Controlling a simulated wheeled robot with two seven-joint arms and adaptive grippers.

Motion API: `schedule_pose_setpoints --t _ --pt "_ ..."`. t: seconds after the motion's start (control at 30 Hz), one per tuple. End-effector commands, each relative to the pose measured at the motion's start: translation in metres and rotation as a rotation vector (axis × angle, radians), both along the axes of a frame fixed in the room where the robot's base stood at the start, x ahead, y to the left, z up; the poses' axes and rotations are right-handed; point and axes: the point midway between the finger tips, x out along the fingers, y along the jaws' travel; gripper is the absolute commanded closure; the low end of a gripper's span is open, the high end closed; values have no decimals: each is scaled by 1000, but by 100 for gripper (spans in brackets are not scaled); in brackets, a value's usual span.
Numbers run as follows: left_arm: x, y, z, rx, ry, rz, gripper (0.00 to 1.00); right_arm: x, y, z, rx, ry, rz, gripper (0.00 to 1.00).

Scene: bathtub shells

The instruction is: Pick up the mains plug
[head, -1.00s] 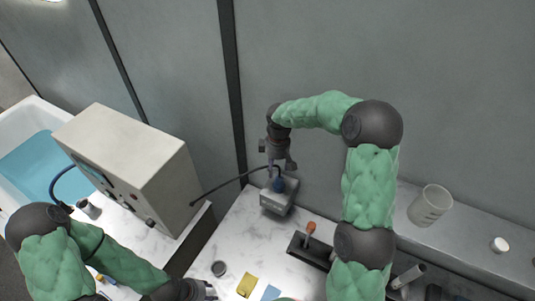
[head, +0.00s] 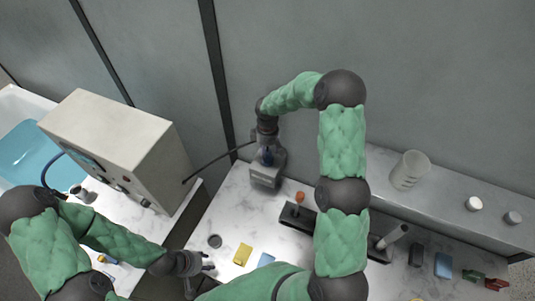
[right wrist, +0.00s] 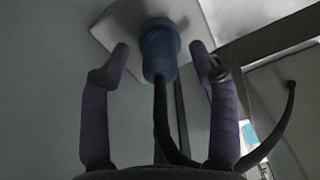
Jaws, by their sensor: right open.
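The blue mains plug (head: 267,157) sits at a grey socket box (head: 264,182) on the marble top in the head view. In the right wrist view the plug (right wrist: 160,52) stands against the pale box face (right wrist: 120,22), its dark cable running down toward my palm. My right gripper (head: 267,146) is at the plug in the head view. In the right wrist view its two purple fingers (right wrist: 163,58) are apart, one on each side of the plug, with gaps visible. My left gripper (head: 208,267) is open and empty near the counter's front left, far from the plug.
A beige box-shaped unit (head: 115,150) stands at left, with a dark cable (head: 215,165) rising toward the socket. A black holder (head: 298,217), yellow block (head: 243,253) and blue block (head: 266,260) lie nearer. A beaker (head: 410,170) stands on the right ledge.

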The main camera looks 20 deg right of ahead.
Motion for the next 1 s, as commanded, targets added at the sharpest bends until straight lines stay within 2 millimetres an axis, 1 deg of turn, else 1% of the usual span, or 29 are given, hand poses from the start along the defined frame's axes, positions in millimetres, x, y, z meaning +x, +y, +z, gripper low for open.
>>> schedule_pose_setpoints --t 0.1,0.33,0.37,0.4,0.47,0.5,0.57,0.6,1.0 --pt "0 0 2 0 0 0 60 0 0 -8 0 0 -1 39" --pt "0 0 2 0 0 0 60 0 0 -10 0 -1 -1 39" --pt "0 0 2 0 0 0 60 0 0 -10 0 -1 -1 42" --pt "0 0 2 0 0 0 60 0 0 -10 1 -1 -1 53" --pt "0 0 2 0 0 0 60 0 0 -10 1 -1 -1 70" --pt "0 0 2 0 0 0 60 0 0 -10 1 -1 -1 81" --pt "0 0 2 0 0 0 60 0 0 -10 1 -1 -1 98" --pt "0 0 2 0 0 0 60 0 0 -10 1 -1 -1 100" --pt "0 0 1 0 0 0 60 0 0 -8 1 -2 -1 100"
